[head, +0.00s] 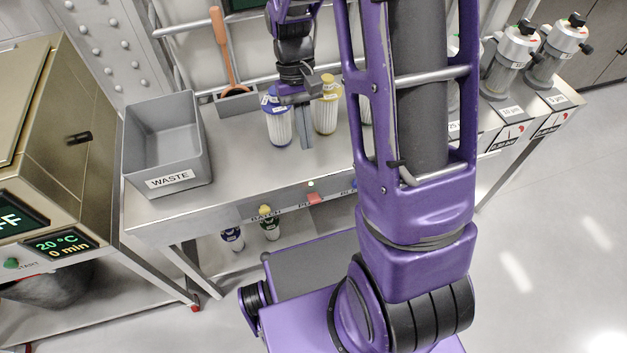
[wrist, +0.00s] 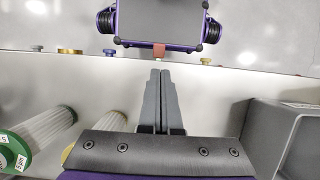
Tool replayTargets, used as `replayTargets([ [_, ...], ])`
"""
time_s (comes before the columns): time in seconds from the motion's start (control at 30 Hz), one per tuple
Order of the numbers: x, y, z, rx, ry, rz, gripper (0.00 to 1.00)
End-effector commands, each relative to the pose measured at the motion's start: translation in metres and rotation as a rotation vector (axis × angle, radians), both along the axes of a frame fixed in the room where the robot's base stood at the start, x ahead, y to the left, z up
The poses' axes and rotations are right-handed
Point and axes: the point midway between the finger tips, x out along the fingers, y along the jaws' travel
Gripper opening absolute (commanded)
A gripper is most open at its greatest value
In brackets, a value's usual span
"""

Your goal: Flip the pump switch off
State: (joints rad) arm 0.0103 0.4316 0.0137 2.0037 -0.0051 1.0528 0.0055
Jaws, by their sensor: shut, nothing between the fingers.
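A small red tab (head: 314,198) sits on the front face of the steel bench, by a label of which only a "P" reads; it looks like the pump switch. The red tab also shows in the wrist view (wrist: 159,50), just beyond my fingertips and apart from them. My gripper (head: 306,146) points down over the bench top, behind the front edge. Its two grey fingers are together and empty, also in the wrist view (wrist: 160,72). I cannot tell which way the switch is set.
A grey WASTE bin (head: 165,150) stands at the bench's left. A blue-capped filter (head: 278,125) and a yellow-capped filter (head: 326,115) stand close to my gripper. A yellow knob (head: 265,211) is on the front face left of the red tab. A green-capped filter (wrist: 18,150) shows in the wrist view.

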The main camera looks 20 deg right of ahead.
Motion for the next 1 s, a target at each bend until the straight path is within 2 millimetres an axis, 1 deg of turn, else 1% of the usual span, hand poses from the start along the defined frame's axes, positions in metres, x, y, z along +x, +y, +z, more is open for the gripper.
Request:
replayTargets([
  [0.17, -0.006, 0.000, -0.016, 0.000, 0.003, -0.001, 0.00],
  [0.27, -0.012, 0.000, -0.034, 0.000, 0.004, -0.001, 0.00],
  [0.5, -0.030, 0.000, -0.083, 0.000, 0.005, -0.001, 0.00],
  [0.7, -0.042, 0.000, -0.115, 0.000, 0.003, -0.001, 0.00],
  [0.83, -0.045, 0.000, -0.126, 0.000, 0.001, -0.001, 0.00],
  [1.0, -0.047, 0.000, -0.131, 0.000, 0.000, -0.001, 0.00],
])
